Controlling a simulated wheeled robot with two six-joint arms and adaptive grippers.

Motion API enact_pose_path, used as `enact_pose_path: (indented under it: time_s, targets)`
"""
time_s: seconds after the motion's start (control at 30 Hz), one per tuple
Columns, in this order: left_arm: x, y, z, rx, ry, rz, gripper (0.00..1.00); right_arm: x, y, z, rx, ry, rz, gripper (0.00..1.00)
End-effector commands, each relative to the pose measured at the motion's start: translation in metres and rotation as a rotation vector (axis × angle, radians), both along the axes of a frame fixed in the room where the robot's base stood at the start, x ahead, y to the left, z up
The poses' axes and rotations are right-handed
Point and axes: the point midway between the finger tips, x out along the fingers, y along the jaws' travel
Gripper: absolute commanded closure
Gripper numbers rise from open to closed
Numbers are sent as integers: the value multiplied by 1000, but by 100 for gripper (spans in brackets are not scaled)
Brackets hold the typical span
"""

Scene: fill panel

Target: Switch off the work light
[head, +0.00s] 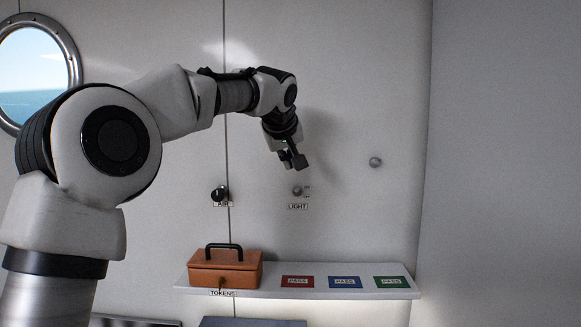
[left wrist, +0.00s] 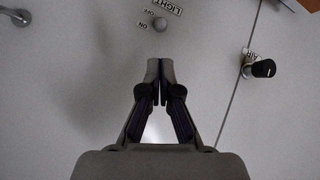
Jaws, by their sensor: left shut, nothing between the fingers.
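The work light switch (head: 297,190) is a small grey round-ended knob on the white wall, above its LIGHT label (head: 297,206). In the left wrist view the switch (left wrist: 160,25) shows beyond my fingertips, with ON and OFF marks to its left. I cannot tell which way it is set. My left gripper (head: 292,161) is shut and empty, just above the switch in the head view. In the left wrist view its fingertips (left wrist: 160,68) are together and apart from the switch. My right gripper is not in view.
A black AIR knob (head: 220,194) is left of the switch, and a grey round knob (head: 375,162) is to its right. Below, a shelf (head: 330,294) bears an orange TOKENS box (head: 225,272) and red, blue and green PASS cards. The wall below the shelf is bright.

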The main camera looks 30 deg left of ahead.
Motion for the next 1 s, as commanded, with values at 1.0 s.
enact_pose_path:
  time_s: [1.0]
  targets:
    - [60, 26, -61, 11, -19, -1, 100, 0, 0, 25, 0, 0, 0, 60]
